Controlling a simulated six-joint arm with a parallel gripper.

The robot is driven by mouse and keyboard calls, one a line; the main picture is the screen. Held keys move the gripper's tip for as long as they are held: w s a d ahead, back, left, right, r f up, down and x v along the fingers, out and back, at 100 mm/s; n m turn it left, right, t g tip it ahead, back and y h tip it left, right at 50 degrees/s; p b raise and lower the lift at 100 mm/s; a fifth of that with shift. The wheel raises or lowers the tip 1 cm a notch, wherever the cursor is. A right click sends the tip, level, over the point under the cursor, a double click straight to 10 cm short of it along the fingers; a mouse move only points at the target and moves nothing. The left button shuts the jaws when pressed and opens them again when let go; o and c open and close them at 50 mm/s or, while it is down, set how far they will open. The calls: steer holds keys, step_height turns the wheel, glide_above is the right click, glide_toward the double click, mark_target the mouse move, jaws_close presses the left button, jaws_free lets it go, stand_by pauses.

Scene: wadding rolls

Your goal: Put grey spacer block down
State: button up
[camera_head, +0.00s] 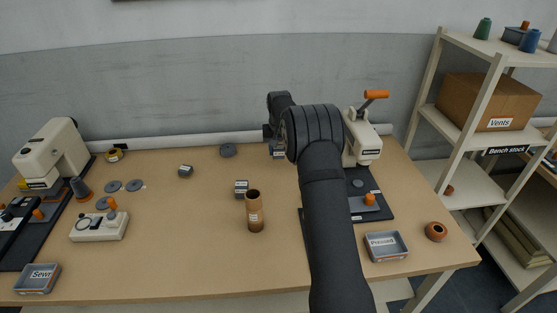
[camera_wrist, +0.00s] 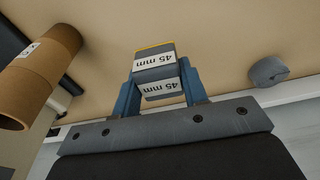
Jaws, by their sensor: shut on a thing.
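My gripper (camera_wrist: 160,82) has its two blue fingers shut on a grey spacer block (camera_wrist: 155,62), seen in the wrist view. The block carries white "45 mm" labels on two faces and has a yellow-orange edge. In the head view the held block (camera_head: 278,152) shows just left of my dark arm, low at the back of the bench. My gripper is mostly hidden there by the arm. I cannot tell whether the block touches the table.
A similar labelled block (camera_head: 241,187) and an upright brown tube (camera_head: 256,217) stand nearer the front. A grey disc (camera_head: 228,150) lies left of the held block; it also shows in the wrist view (camera_wrist: 268,71). A brown tube (camera_wrist: 42,72) is close by. Bench (camera_head: 180,220) mid-left is clear.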

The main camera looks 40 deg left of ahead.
steer(key=shift+s+a+r, duration=0.2)
steer(key=shift+r, duration=0.45)
steer(key=shift+s+a+r, duration=0.15)
steer(key=shift+a+r, duration=0.05)
steer(key=shift+r, duration=0.4)
steer(key=s+a+r, duration=0.2)
steer(key=s+a, duration=0.6)
glide_toward(217, 171)
steer(key=shift+w+d+f, duration=0.25)
steer(key=shift+w+f, duration=0.25)
steer(key=shift+w, duration=0.25)
steer(key=shift+s+a+f, duration=0.35)
steer(key=shift+a+f, duration=0.05)
steer(key=shift+a, duration=0.1)
steer(key=shift+f, duration=1.9)
steer(key=shift+f, duration=0.2)
steer(key=o, duration=1)
